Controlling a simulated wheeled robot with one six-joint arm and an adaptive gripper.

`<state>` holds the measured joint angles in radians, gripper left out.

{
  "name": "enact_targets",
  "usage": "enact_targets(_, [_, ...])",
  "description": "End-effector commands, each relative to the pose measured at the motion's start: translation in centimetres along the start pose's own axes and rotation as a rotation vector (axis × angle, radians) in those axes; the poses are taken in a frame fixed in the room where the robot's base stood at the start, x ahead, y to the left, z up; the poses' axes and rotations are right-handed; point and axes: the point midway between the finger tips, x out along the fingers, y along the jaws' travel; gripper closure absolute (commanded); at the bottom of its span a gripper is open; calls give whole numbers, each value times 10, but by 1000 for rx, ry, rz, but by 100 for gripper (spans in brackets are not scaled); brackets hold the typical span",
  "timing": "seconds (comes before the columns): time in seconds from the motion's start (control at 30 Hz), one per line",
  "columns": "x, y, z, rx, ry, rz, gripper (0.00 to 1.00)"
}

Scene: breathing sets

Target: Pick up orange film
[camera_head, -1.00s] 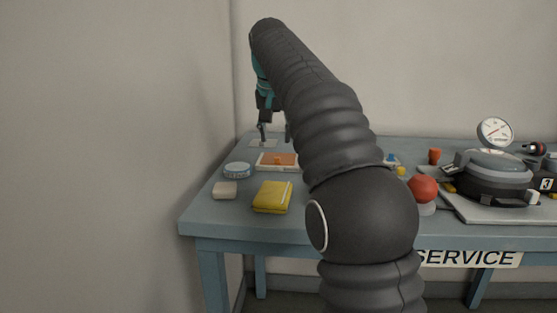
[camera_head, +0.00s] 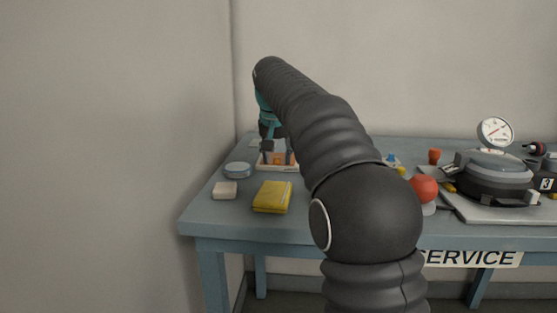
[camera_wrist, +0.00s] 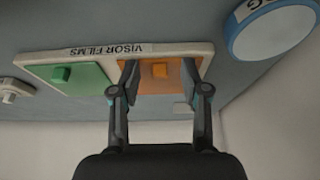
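The orange film (camera_wrist: 160,82) lies in the visor films tray (camera_wrist: 38,58), beside a green film (camera_wrist: 85,78), in the wrist view. It has a small raised orange tab (camera_wrist: 159,70). My gripper (camera_wrist: 158,68) is open, with one finger on each side of the orange film's tab. I cannot tell whether the fingertips touch the film. In the head view my gripper (camera_head: 277,160) is low over the tray (camera_head: 290,169), and the orange film is mostly hidden behind the fingers.
On the blue table (camera_head: 330,228) are a round blue-rimmed tin (camera_head: 237,170), a white block (camera_head: 224,190) and a folded yellow cloth (camera_head: 272,197). A red ball-topped object (camera_head: 424,188) and a gauge device (camera_head: 492,175) stand to the right. A wall is close on the left.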

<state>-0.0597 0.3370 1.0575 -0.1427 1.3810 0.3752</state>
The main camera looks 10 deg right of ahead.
Motion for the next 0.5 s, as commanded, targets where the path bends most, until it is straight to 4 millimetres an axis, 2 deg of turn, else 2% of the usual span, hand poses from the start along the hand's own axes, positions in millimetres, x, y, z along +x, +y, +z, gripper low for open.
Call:
enact_targets(0.03, [0, 0, 0, 0, 0, 0, 67])
enact_targets(0.17, [0, 0, 0, 0, 0, 0, 98])
enact_targets(0.5, [0, 0, 0, -1, 0, 0, 98])
